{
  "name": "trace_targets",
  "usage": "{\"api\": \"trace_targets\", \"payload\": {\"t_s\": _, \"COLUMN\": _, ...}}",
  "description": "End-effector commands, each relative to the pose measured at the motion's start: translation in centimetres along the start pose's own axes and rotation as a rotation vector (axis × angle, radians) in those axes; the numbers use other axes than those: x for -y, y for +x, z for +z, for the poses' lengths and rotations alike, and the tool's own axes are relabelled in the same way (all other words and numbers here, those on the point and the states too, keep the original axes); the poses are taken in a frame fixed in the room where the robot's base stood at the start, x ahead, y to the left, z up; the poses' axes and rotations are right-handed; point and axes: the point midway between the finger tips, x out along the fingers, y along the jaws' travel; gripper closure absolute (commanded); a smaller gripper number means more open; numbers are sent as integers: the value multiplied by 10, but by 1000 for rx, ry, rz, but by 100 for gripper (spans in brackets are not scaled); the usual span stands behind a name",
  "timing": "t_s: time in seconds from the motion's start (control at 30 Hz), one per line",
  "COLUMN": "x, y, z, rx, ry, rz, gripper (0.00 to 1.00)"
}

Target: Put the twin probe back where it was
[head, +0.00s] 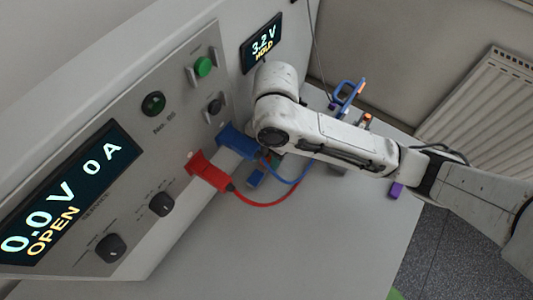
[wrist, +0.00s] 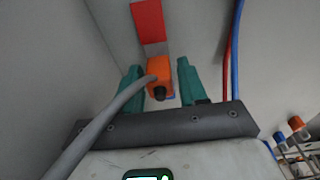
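An orange block with a dark round end and a grey cable, which looks like the twin probe (wrist: 160,72), sits between the two teal fingers of my gripper (wrist: 162,84) in the wrist view. The fingers lie close along both its sides, and the cable runs over the left finger to the lower left. Its tips are hidden. In the head view my wrist hides most of the gripper, which is low by the blue plug at the panel's right edge. The probe's resting place cannot be made out.
A red plug (head: 207,171) and a blue plug (head: 237,142) with hanging leads stick out from the panel. A small display (head: 262,43) reads 3.2 V HOLD; the large one (head: 66,192) reads 0.0 V OPEN. A blue-handled item (head: 348,92) stands behind my arm. The near bench is clear.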

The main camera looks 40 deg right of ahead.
Motion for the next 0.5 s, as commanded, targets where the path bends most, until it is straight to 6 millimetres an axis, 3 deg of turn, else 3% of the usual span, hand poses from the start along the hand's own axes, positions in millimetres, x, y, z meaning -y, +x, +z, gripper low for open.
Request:
{"api": "trace_targets", "payload": {"t_s": 0.13, "x": 0, "y": 0, "z": 0, "rx": 0, "ry": 0, "rz": 0, "gripper": 43}}
{"api": "trace_targets", "payload": {"t_s": 0.5, "x": 0, "y": -6, "z": 0, "rx": 0, "ry": 0, "rz": 1, "gripper": 43}}
